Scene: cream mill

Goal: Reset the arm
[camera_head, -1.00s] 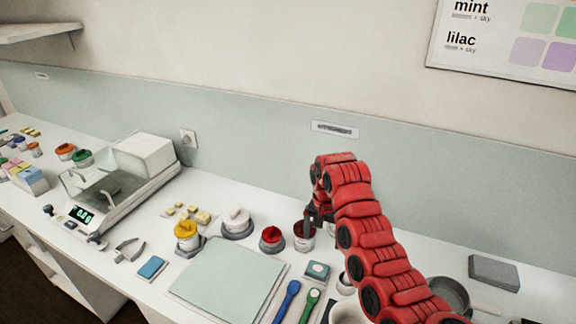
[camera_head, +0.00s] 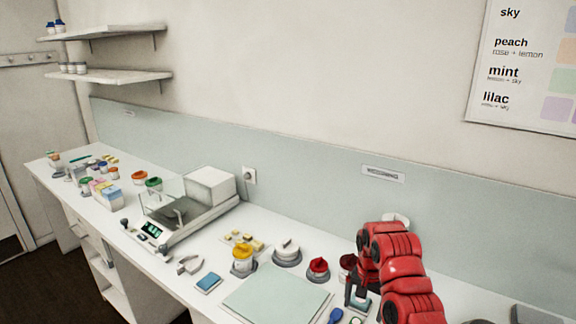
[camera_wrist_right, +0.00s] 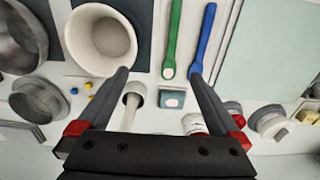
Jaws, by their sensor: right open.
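My right arm, red with black joints, comes in from the lower right of the head view. Its gripper (camera_head: 358,300) is over the front part of the bench, beside a small blue-topped block. In the right wrist view the two dark fingers (camera_wrist_right: 158,77) are spread apart with nothing between them. Below them are a small teal block (camera_wrist_right: 171,99), a green spoon (camera_wrist_right: 174,40), a blue spoon (camera_wrist_right: 204,40) and a white pestle-like piece (camera_wrist_right: 131,108). My left gripper is in neither view.
A pale mat (camera_head: 277,293) lies on the bench, with yellow (camera_head: 243,259), white (camera_head: 287,250) and red (camera_head: 318,268) pots behind it. A scale (camera_head: 180,215) stands to the left. The right wrist view shows a cream mortar (camera_wrist_right: 101,40) and metal bowls (camera_wrist_right: 38,101).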

